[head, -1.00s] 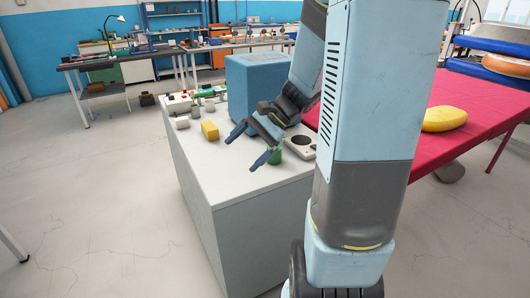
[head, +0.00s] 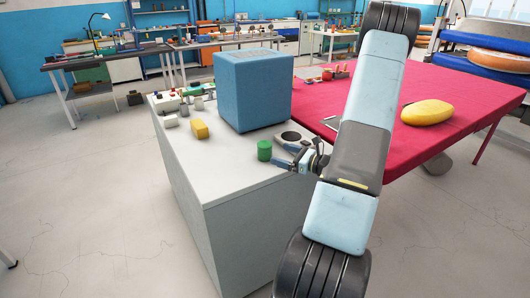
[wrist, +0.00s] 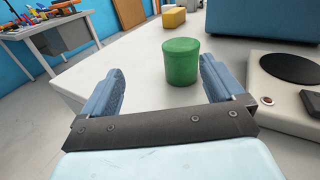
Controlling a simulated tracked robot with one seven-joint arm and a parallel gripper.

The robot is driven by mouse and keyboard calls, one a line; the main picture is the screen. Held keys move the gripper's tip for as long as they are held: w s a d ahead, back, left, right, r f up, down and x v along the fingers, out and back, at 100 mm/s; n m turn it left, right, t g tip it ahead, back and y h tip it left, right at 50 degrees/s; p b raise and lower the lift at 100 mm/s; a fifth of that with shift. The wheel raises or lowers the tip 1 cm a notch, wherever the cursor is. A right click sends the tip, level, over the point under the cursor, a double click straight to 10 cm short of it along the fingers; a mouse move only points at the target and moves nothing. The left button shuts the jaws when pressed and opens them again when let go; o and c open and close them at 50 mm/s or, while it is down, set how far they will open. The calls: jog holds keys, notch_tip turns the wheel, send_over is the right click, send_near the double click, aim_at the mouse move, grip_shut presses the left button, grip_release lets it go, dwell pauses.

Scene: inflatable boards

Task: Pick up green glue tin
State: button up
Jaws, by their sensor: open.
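The green glue tin (head: 264,150) stands upright on the white cabinet top, near its right side. In the wrist view the tin (wrist: 181,61) is ahead of my gripper (wrist: 162,85), closer to the right finger than to the left. My gripper (head: 287,158) is low over the cabinet top, just right of the tin in the head view, with its fingers pointing towards it. The fingers are open with nothing between them.
A blue box (head: 255,92) stands behind the tin. A white device with a dark round plate (wrist: 289,72) is close to the right finger. A yellow block (head: 199,129) and several small items are to the left. The red table (head: 455,100) is to the right.

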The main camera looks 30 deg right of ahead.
aim_at(261, 146)
jog(key=shift+s+d+f+m+t+h, duration=0.2)
jog(key=shift+d+f+m+t+h, duration=0.35)
jog(key=shift+d+f+m, duration=0.4)
jog(key=shift+w+d+f, duration=0.15)
jog(key=shift+d, duration=0.05)
jog(key=x, duration=1.3)
jog(key=shift+w, duration=0.25)
jog(key=c, duration=1.4)
